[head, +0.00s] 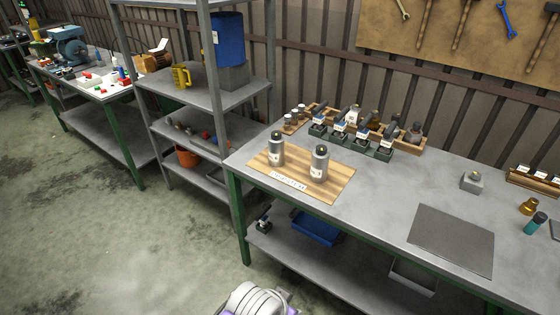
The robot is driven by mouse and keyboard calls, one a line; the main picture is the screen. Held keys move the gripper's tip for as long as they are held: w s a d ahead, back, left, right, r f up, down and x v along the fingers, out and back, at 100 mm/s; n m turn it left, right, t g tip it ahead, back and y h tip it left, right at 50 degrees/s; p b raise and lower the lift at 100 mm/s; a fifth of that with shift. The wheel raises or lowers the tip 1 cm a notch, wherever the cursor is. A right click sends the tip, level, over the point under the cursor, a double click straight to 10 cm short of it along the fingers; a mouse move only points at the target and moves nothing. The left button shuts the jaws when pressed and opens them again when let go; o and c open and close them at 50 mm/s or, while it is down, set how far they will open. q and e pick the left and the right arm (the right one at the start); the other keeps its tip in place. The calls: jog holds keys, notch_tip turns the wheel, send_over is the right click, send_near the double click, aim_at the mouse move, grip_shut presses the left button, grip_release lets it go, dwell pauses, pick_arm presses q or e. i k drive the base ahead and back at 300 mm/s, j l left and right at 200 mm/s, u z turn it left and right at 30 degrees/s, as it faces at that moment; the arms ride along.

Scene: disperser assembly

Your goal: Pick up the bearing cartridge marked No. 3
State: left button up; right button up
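Two grey cylinders with dark tops, the left one (277,150) and the right one (319,165), stand upright on a wooden board (335,185) at the left of the workbench. Behind them, several small dark parts with white labels sit in a dark green rack (382,152). The labels are too small to read, so I cannot tell which part is bearing cartridge No. 3. Neither of my grippers is in view.
The workbench (385,200) has free room right of the board, around a flat dark mat (450,238). A small grey block (472,182), a brass part (529,206) and a teal bottle (536,224) stand at right. A metal shelf (205,92) stands left of the bench.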

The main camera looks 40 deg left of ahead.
aim_at(320, 166)
jog(key=k+j, duration=0.1)
jog(key=j, duration=2.2)
jog(key=k, duration=0.05)
